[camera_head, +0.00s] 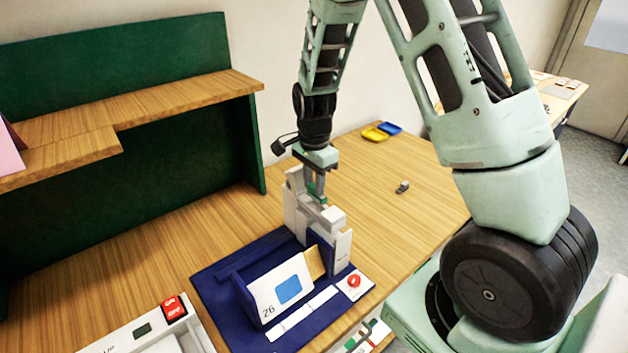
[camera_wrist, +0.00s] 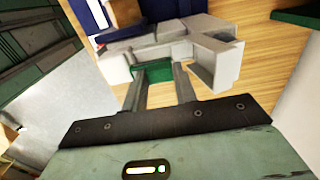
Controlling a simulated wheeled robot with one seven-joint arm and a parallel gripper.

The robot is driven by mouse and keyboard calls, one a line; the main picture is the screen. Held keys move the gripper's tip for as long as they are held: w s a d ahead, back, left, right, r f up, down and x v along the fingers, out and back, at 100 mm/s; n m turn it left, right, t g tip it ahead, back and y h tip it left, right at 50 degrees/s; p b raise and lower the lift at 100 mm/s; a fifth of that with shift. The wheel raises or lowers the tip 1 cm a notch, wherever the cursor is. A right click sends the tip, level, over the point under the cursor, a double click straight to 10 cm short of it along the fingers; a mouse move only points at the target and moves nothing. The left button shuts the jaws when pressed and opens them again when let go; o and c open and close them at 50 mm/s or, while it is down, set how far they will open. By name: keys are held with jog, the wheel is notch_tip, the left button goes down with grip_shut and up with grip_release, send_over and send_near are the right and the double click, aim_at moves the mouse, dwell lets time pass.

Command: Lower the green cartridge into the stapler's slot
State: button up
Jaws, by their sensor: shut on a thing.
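My gripper (camera_head: 316,184) points down over the stapler and is shut on the green cartridge (camera_head: 312,188). The stapler (camera_head: 335,216) is a pale grey, blocky machine standing upright at the back edge of a dark blue mat. In the wrist view the green cartridge (camera_wrist: 153,71) sits between my two fingertips, and the grey stapler body (camera_wrist: 215,58) lies right around and beyond it. The cartridge is at or close to the stapler's upper part. The slot itself is hidden, and I cannot tell whether the cartridge is inside it.
A blue holder with a white card marked 26 (camera_head: 283,289) stands on the blue mat (camera_head: 213,281), in front of the stapler. A wooden shelf (camera_head: 180,98) is at left.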

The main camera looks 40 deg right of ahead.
jog(key=shift+f+b, duration=1.05)
jog(key=shift+f, duration=0.6)
jog(key=o, duration=0.9)
jog(key=shift+c, duration=0.2)
notch_tip(320, 180, up, 18)
jog(key=b, duration=0.3)
jog(key=shift+f+b, duration=0.25)
jog(key=shift+b, duration=0.1)
